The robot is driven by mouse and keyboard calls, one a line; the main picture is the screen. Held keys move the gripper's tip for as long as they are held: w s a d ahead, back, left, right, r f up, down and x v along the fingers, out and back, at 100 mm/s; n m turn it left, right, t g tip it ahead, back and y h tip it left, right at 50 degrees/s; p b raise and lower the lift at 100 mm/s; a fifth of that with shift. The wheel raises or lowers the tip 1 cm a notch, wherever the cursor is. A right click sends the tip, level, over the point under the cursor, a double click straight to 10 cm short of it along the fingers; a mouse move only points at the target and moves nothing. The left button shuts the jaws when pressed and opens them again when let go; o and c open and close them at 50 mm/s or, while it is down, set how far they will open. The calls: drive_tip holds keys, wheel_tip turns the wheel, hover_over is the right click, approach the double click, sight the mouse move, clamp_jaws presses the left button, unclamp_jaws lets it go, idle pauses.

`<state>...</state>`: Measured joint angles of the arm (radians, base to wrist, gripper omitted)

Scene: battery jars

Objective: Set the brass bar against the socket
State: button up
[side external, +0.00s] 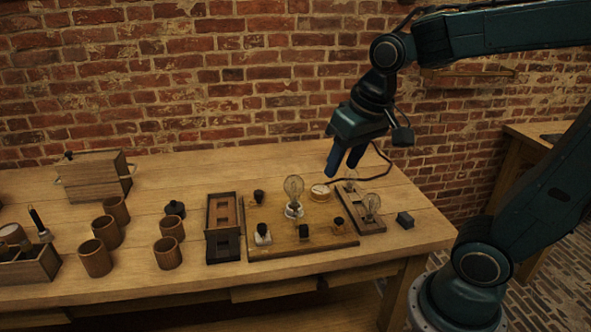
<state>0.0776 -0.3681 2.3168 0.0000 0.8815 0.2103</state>
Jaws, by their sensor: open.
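My gripper (341,168) hangs in the air above the back right of a wooden board (268,241). Its two fingers point down, apart, with nothing visible between them. A clear glass bulb (294,187) stands upright on the board in a pale round socket (294,211), to the left of and below my gripper in the picture. I cannot make out the brass bar for certain at this size. A round brass-rimmed dial (320,191) sits near the back right of the board, just below the fingers in the picture.
Several black knobs stand on the board. A narrow tray (374,226) with bulbs lies right of it, beside a small dark block (405,220). Left are a dark-framed box (222,250), several wooden jars (95,258) and a wooden case (95,176). The table's back middle is clear.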

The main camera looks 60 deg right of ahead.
drive_tip(key=w+d+f+m+g, duration=0.2)
drive_tip(key=w+d+f+m, duration=0.15)
drive_tip(key=w, duration=0.35)
drive_tip(key=m+g, duration=0.2)
hover_over(304, 227)
wheel_tip(304, 227, down, 8)
drive_tip(key=shift+w+f, duration=0.1)
drive_tip(key=shift+f, duration=0.05)
wheel_tip(304, 227, down, 14)
drive_tip(key=shift+r, duration=0.25)
idle(0.4)
